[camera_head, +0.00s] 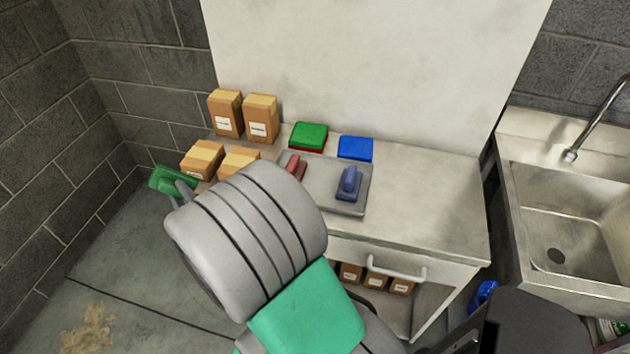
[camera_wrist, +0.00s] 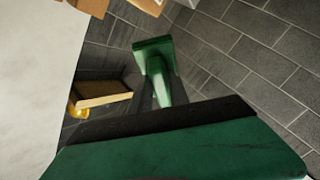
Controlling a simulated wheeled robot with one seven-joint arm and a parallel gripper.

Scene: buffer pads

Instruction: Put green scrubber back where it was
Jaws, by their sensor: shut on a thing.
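The green scrubber (camera_head: 168,180) is in the air beyond the left end of the table (camera_head: 430,215). My gripper (camera_head: 190,187) is shut on it. In the wrist view the green scrubber (camera_wrist: 152,52) shows its flat block and its handle between my gripper's dark fingers (camera_wrist: 163,93). A grey tray (camera_head: 325,178) on the table holds a blue scrubber (camera_head: 348,184) on its right part and a red scrubber (camera_head: 296,167) to the left of that. My arm hides the tray's front left part.
A green pad (camera_head: 309,134) lies on a red one, beside a blue pad (camera_head: 355,148), behind the tray. Several cardboard boxes (camera_head: 260,118) stand at the table's left end. A metal sink (camera_head: 560,225) is at the right. The table's right part is clear.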

